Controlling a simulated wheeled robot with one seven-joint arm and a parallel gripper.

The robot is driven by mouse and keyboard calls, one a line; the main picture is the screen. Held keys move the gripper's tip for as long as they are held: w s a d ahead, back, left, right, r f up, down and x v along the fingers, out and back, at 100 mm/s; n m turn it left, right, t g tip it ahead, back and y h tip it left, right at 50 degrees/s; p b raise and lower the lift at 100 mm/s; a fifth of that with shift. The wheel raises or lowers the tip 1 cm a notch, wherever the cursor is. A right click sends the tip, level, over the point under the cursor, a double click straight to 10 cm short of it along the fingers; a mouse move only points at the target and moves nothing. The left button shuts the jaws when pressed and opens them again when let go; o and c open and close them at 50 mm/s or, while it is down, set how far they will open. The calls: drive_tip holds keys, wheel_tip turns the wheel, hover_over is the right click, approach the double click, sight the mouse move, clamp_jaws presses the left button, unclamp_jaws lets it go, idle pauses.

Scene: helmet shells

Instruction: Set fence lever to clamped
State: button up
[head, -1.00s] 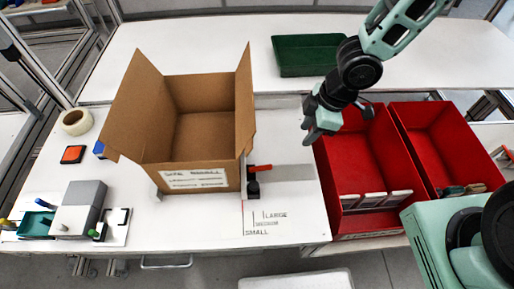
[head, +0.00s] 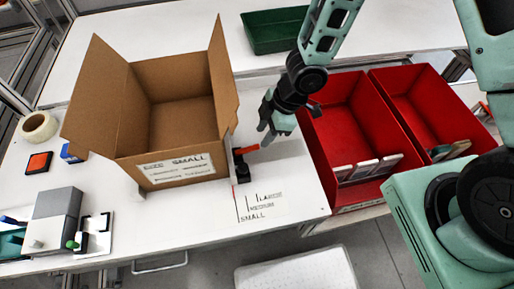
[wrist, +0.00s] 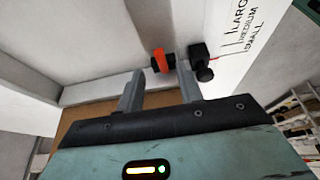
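The fence lever has an orange handle (head: 246,149) on a black base (head: 241,170), at the front right corner of the open cardboard box (head: 178,167). In the head view the handle points right and slightly up from the base. My gripper (head: 268,138) hangs just right of and above the handle, pointing down. In the wrist view my gripper (wrist: 160,78) is open, its two grey fingers apart. The orange handle (wrist: 158,60) shows just beyond the gap between the fingertips, and the black base (wrist: 200,60) with its knob lies to its right. The fingers do not visibly grip the lever.
Size marks reading large, medium and small (head: 262,203) are on the white table in front of the lever. Two red bins (head: 345,115) stand to the right of my gripper. A green tray (head: 270,45) is behind. A grey block (head: 55,215) sits at the front left.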

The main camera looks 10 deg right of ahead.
sight(256, 146)
drive_tip(key=x, duration=0.6)
drive_tip(key=shift+c, duration=0.3)
clamp_jaws()
drive_tip(key=shift+b, duration=0.3)
